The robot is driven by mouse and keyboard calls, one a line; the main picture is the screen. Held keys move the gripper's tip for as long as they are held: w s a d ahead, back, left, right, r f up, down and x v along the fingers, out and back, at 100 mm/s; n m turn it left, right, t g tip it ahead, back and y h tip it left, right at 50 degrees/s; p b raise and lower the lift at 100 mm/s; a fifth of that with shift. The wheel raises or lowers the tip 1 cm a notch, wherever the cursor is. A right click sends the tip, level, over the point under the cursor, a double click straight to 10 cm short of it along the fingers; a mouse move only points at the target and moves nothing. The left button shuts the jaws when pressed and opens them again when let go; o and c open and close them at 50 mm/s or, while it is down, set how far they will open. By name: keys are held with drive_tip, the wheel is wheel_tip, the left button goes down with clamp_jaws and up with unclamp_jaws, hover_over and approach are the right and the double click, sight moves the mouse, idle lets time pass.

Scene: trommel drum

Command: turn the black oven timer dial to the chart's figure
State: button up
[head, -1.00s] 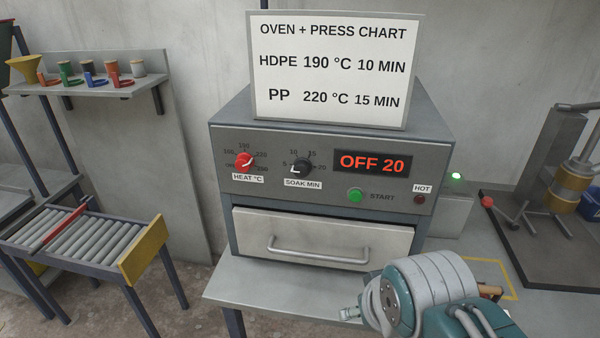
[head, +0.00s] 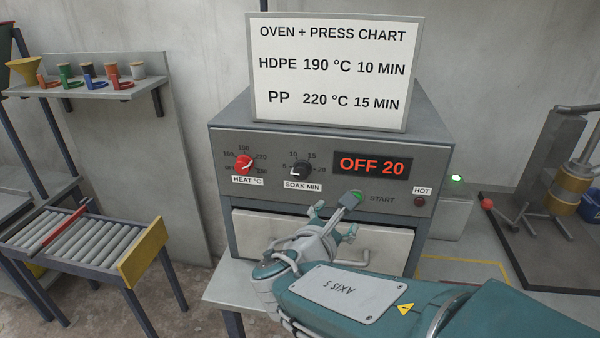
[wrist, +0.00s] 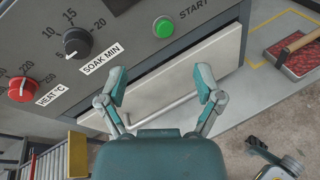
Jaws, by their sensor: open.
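The black oven timer dial (head: 302,168), labelled SOAK MIN, is on the oven front; it also shows in the wrist view (wrist: 76,44). Its white mark points to the lower left, below the 5 on its scale. The chart (head: 330,72) on top of the oven reads HDPE 190 °C 10 MIN and PP 220 °C 15 MIN. My gripper (head: 335,208) is open and empty in front of the oven drawer, lower and to the right of the dial. In the wrist view, its two fingers (wrist: 160,84) are spread wide, apart from the dial.
The red HEAT °C dial (head: 244,164) is left of the timer dial. The green START button (head: 355,196) is to its right, partly behind a finger. The display (head: 372,164) reads OFF 20. A drawer handle (wrist: 165,110) lies between my fingers' lines in the wrist view.

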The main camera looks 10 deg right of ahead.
sight(300, 173)
drive_tip(key=w+a+r+n+t+y, duration=0.1)
drive_tip(key=w+a+n+t+y, duration=0.25)
drive_tip(key=a+n, duration=0.4)
drive_tip(key=shift+t+h, duration=0.25)
drive_tip(key=shift+t, duration=0.2)
drive_tip(key=x, duration=1)
drive_tip(key=shift+w+r, duration=0.15)
drive_tip(key=shift+w, duration=0.2)
drive_tip(key=shift+c, duration=0.4)
drive_tip(key=c, duration=1.1)
